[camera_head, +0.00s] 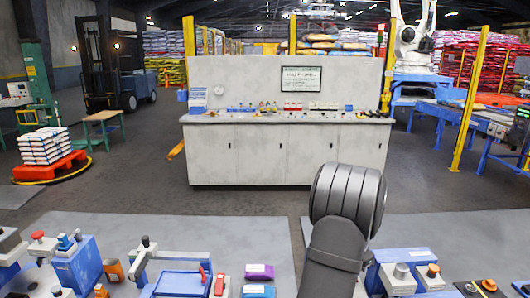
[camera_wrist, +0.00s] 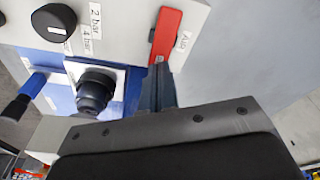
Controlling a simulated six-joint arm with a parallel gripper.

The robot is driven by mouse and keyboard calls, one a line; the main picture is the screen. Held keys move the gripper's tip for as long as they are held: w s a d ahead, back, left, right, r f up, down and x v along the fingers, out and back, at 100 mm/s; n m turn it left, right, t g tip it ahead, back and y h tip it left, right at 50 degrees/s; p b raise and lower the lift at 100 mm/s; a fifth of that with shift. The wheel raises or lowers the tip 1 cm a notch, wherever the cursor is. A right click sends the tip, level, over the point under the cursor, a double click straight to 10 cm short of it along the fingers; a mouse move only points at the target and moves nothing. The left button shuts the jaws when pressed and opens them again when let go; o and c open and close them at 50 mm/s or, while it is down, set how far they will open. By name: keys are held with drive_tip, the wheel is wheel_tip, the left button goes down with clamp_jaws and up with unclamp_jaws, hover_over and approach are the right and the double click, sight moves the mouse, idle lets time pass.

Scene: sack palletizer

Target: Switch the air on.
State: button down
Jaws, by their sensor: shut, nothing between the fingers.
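A red lever (camera_wrist: 166,32) sits on a light grey panel in the wrist view, beside a white label (camera_wrist: 182,40) that appears to read AIR. It lies lengthwise in the picture, pointing toward my gripper. My gripper (camera_wrist: 158,72) is shut and empty, its fingertips at the lower end of the red lever. I cannot tell whether they touch it. In the head view my arm reaches down at the lower right of centre, and my fingers are not visible there.
A black knob (camera_wrist: 54,22) with labels 2 bar and 4 bar is left of the lever. A black button (camera_wrist: 95,92) on a white plate and a blue-black handle (camera_wrist: 18,104) are nearby. In the head view, a grey control console (camera_head: 280,150) stands beyond clear floor.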

drive_tip(key=shift+f, duration=0.75)
drive_tip(key=shift+r, duration=3.55)
drive_tip(key=shift+f, duration=0.15)
wheel_tip(320, 180, down, 7)
drive_tip(key=shift+r, duration=0.15)
drive_tip(key=shift+r, duration=0.1)
